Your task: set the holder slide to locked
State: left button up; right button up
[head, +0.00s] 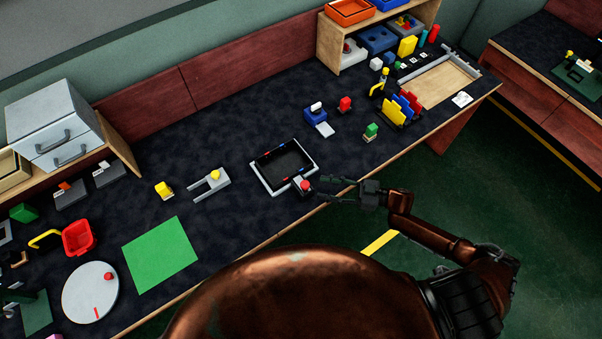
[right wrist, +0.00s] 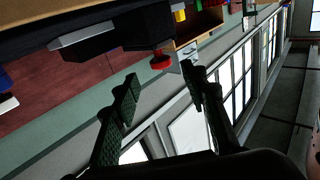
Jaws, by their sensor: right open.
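The holder (head: 257,176) is a black open tray with a pale frame and small red and blue marks, in the middle of the bench. A red knob (head: 305,185) sits on a small grey block at its near right corner; I take it to be the slide's knob. My right gripper (head: 318,187) is open just right of the knob. In the right wrist view the red knob (right wrist: 161,61) shows just beyond the open fingertips (right wrist: 160,82), with nothing visibly held. I cannot tell whether a finger touches it. My left gripper is not in view.
A blue device (head: 316,116) with a pale plate and a green-topped block (head: 371,131) stand behind and right. A grey fork-shaped fixture (head: 212,182) with a yellow knob lies left, beyond clear bench. The bench's front edge runs close below my right arm.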

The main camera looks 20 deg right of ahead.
aim_at(305, 184)
jog(key=shift+w+a, duration=0.15)
jog(key=shift+a, duration=0.2)
jog(key=x, duration=0.6)
jog(key=shift+a, duration=0.2)
jog(key=shift+w+a+r, duration=0.1)
jog(key=shift+w+a, duration=0.05)
jog(key=shift+a, duration=0.15)
jog(key=c, duration=0.7)
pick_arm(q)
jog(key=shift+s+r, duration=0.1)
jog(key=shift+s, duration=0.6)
pick_arm(e)
grip_shut()
